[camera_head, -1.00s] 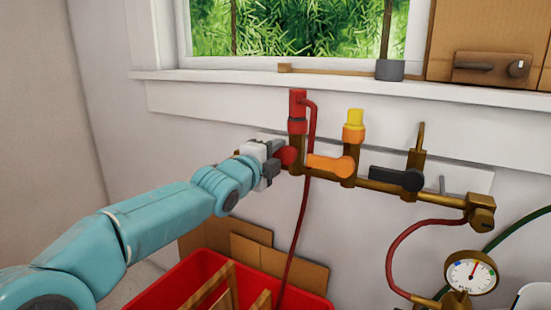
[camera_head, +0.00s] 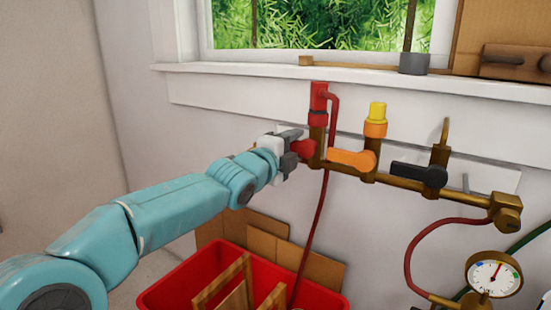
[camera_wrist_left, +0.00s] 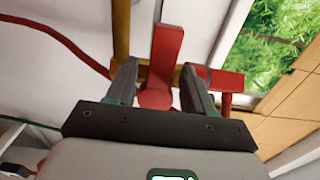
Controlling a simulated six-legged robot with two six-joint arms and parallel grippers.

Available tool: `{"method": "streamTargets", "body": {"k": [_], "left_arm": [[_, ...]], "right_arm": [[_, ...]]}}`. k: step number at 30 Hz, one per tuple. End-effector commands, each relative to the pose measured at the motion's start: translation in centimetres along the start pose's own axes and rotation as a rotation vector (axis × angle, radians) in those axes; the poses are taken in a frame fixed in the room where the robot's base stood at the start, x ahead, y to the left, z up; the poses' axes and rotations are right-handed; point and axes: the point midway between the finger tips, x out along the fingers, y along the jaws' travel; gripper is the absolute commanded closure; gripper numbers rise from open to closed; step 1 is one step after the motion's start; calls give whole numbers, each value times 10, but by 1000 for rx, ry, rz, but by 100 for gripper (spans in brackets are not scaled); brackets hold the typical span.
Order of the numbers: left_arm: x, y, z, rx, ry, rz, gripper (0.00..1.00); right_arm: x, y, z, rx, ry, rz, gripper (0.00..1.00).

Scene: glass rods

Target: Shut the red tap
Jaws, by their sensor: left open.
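The red tap's handle (camera_head: 304,148) is at the left end of the brass pipe, partly hidden by my left gripper (camera_head: 290,151). In the left wrist view, the red handle (camera_wrist_left: 166,48) is a flat lever with a round hub (camera_wrist_left: 156,98). My left gripper (camera_wrist_left: 159,70) is open, with one finger on each side of the handle. I cannot tell whether either finger touches it. The red tap's outlet (camera_head: 318,102) stands upright above, with a red hose on it. My right gripper is not in view.
To the right on the pipe are an orange tap handle (camera_head: 350,159) and a black one (camera_head: 420,174). A pressure gauge (camera_head: 494,275) hangs at the lower right. A red crate (camera_head: 185,290) stands below. The window sill (camera_head: 230,70) is above.

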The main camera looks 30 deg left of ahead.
Motion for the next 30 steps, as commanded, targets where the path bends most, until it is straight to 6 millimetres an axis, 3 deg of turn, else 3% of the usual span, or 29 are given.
{"method": "streamTargets", "body": {"k": [5,15,21,30], "left_arm": [[-43,1,0,-1,-1,-3,48],[-126,-3,0,2,-1,-2,48],[-149,-1,0,2,-1,-1,48],[-152,1,0,1,0,-1,48]], "right_arm": [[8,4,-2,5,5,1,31],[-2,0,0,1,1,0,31],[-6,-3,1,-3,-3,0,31],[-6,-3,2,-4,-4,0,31]]}}
